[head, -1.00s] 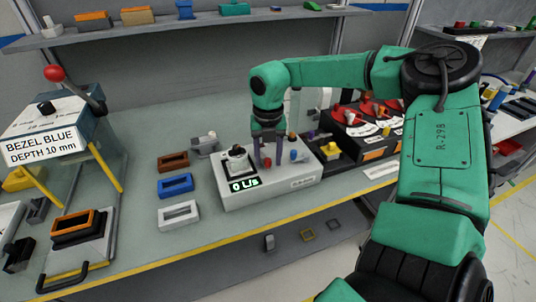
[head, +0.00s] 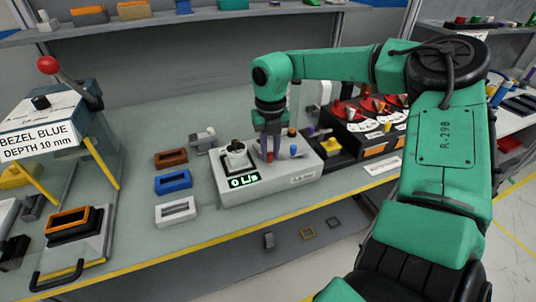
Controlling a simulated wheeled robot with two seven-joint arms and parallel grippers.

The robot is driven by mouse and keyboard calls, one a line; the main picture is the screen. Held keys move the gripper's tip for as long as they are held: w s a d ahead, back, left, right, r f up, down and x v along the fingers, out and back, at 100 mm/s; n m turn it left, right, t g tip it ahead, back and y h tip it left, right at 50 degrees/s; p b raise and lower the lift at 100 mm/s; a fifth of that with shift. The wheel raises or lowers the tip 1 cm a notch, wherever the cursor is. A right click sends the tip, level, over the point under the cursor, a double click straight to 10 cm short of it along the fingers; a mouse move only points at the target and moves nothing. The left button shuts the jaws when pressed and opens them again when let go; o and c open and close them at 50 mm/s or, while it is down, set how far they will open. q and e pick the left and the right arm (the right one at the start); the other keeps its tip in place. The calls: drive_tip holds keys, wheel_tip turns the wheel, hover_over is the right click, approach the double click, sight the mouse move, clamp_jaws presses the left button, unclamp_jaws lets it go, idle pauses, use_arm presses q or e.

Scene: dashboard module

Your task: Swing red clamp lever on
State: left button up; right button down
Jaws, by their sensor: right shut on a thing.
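A white test box (head: 300,172) with a green "0 L/s" display (head: 243,181) stands on the bench in the middle of the view. A small red part (head: 271,156), apparently the red clamp lever, shows low between the fingertips of my right gripper (head: 270,154). This gripper points down over the box, shut on that part. The fingers hide most of it, so its angle cannot be told. My left gripper is not in view.
Brown (head: 171,159), blue (head: 173,181) and white (head: 176,211) bezels lie left of the box. A press with a red ball handle (head: 47,65) stands at far left. A black bin unit (head: 372,146) with red parts adjoins at right. A shelf (head: 150,32) runs behind.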

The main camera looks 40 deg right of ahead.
drive_tip(key=n, duration=0.1)
drive_tip(key=d+n+b, duration=0.1)
drive_tip(key=n, duration=0.1)
drive_tip(key=shift+d+n+b, duration=0.25)
drive_tip(key=shift+n+b, duration=0.05)
drive_tip(key=n, duration=0.1)
drive_tip(key=d+n, duration=0.1)
drive_tip(key=n, duration=0.1)
drive_tip(key=shift+w+d+n, duration=0.25)
drive_tip(key=shift+n, duration=0.05)
drive_tip(key=n, duration=0.2)
drive_tip(key=w+d+n, duration=0.1)
drive_tip(key=n, duration=0.1)
drive_tip(key=shift+w+d, duration=0.1)
drive_tip(key=shift+d, duration=0.1)
drive_tip(key=shift+w+d+n, duration=0.15)
drive_tip(key=shift+w+n, duration=0.1)
drive_tip(key=shift+n, duration=0.55)
drive_tip(key=shift+w+d+n, duration=0.1)
drive_tip(key=shift+w+n, duration=0.15)
drive_tip(key=shift+n, duration=0.55)
drive_tip(key=shift+w+d+n, duration=0.15)
drive_tip(key=shift+w+n, duration=0.1)
drive_tip(key=shift+n, duration=0.55)
drive_tip(key=shift+r, duration=0.1)
drive_tip(key=c, duration=0.7)
unclamp_jaws()
drive_tip(key=shift+c, duration=0.2)
